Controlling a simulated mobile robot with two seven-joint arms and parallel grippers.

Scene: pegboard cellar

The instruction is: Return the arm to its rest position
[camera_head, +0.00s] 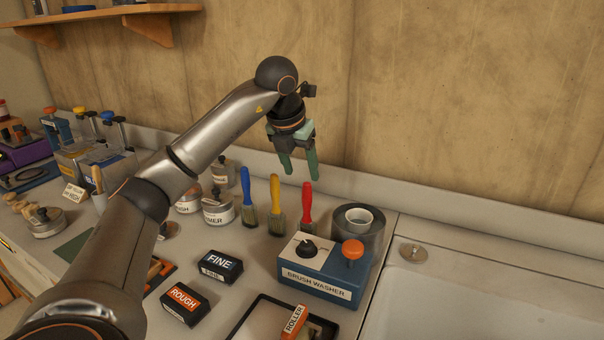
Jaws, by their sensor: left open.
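My left arm reaches in from the left, and its gripper (300,170) hangs above the back of the counter. Its two green fingers point down, apart, with nothing between them. Below it stand a blue-handled brush (246,190), a yellow-handled brush (275,196) and a red-handled brush (306,205), close together. The fingertips are above the brush handles and appear clear of them, near the yellow and red ones in the picture. My right gripper is not in view.
A blue brush washer (318,272) with an orange knob stands right of the brushes. Blocks marked FINE (219,265) and ROUGH (185,300) lie in front, beside a roller tray (262,325). Lidded tins (217,208) stand behind my arm. A pale basin (470,305) lies right; a shelf (110,12) hangs upper left.

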